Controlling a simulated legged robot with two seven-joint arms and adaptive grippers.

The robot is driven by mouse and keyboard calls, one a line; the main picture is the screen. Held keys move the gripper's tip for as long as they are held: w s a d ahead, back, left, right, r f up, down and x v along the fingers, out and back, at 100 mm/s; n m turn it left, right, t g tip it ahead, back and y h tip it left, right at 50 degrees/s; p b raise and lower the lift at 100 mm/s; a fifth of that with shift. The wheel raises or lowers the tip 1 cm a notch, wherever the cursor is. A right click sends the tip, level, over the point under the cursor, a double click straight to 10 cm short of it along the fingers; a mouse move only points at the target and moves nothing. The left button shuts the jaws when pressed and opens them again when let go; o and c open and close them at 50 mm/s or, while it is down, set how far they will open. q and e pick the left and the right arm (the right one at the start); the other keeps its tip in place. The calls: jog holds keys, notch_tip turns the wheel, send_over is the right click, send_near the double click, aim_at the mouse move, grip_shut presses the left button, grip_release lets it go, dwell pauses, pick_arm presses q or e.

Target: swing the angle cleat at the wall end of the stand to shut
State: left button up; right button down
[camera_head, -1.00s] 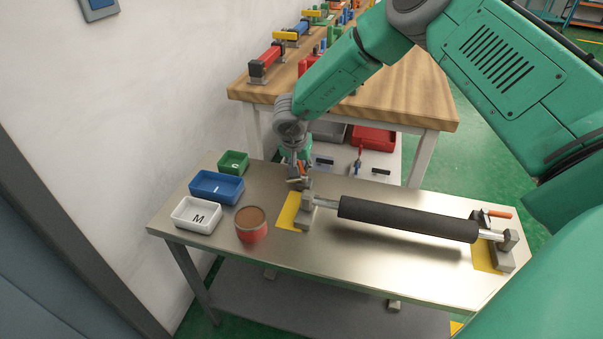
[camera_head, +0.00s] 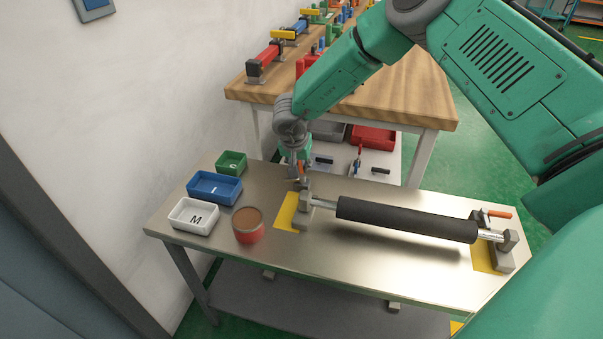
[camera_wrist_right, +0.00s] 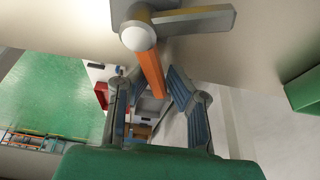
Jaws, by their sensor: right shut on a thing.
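The stand holds a black roller (camera_head: 405,220) with bright shaft ends over the steel table. At its wall end, on the left, is a grey block (camera_head: 304,212) on a yellow patch. The angle cleat (camera_wrist_right: 200,18) there shows in the right wrist view as a grey bar with a pale round hub and an orange handle (camera_wrist_right: 151,72). My right gripper (camera_head: 298,181) is at this end, and it also shows in the right wrist view (camera_wrist_right: 155,100), shut on the orange handle. In the head view the fingers mostly hide the handle. My left gripper is not in view.
The far end of the stand has another cleat with an orange handle (camera_head: 497,214). A red tin (camera_head: 248,233) stands left of the wall-end block, near white (camera_head: 180,222), blue (camera_head: 229,198) and green (camera_head: 231,170) bins. A wooden bench (camera_head: 405,100) stands behind.

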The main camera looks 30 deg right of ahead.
aim_at(286, 176)
jog(key=shift+w+a+r+n+t+y+p, duration=0.15)
jog(key=shift+a+n+p, duration=0.2)
jog(key=shift+n+p, duration=0.3)
jog(key=shift+s+a+n+t+y+p, duration=0.15)
jog(key=shift+a+n+p, duration=0.25)
jog(key=shift+p, duration=0.3)
jog(key=shift+w+a+n+p, duration=0.2)
jog(key=shift+n+p, duration=0.35)
jog(key=shift+n, duration=0.1)
jog(key=shift+a, duration=0.1)
jog(key=shift+a+n+y+p, duration=0.25)
jog(key=shift+n+y+p, duration=0.15)
jog(key=shift+n+p, duration=0.35)
jog(key=shift+a+n+t+p, duration=0.3)
jog(key=shift+a+n+p, duration=0.05)
jog(key=shift+n+p, duration=0.45)
jog(key=shift+a+n+y, duration=0.2)
jog(key=shift+n+y, duration=0.2)
jog(key=shift+n, duration=0.05)
jog(key=shift+p, duration=0.3)
